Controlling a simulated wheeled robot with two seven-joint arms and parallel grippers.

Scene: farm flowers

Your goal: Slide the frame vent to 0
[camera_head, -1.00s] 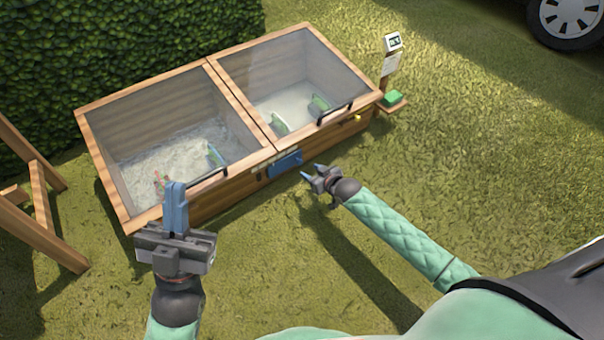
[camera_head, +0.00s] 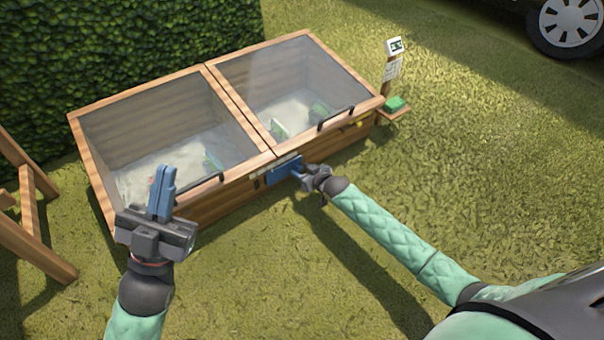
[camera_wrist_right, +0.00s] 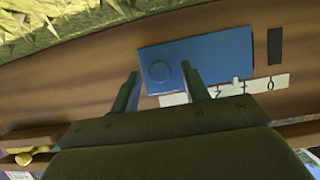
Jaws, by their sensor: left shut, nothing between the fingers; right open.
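The frame vent is a blue plate (camera_head: 283,171) on the front wooden wall of the cold frame. In the right wrist view the blue plate (camera_wrist_right: 205,60) has a round knob (camera_wrist_right: 160,72). A white number strip (camera_wrist_right: 235,87) runs along it, with the 0 at its right end, near a dark slot (camera_wrist_right: 275,46). My right gripper (camera_head: 301,174) is open at the vent. In the wrist view its fingers (camera_wrist_right: 160,75) stand either side of the knob; contact cannot be told. My left gripper (camera_head: 163,185) is shut and empty, in front of the frame's left half.
The cold frame (camera_head: 245,104) has two glazed lids with black handles (camera_head: 336,117). A wooden stand (camera_head: 30,215) is at the left, a hedge (camera_head: 150,60) behind. Grass in front is clear.

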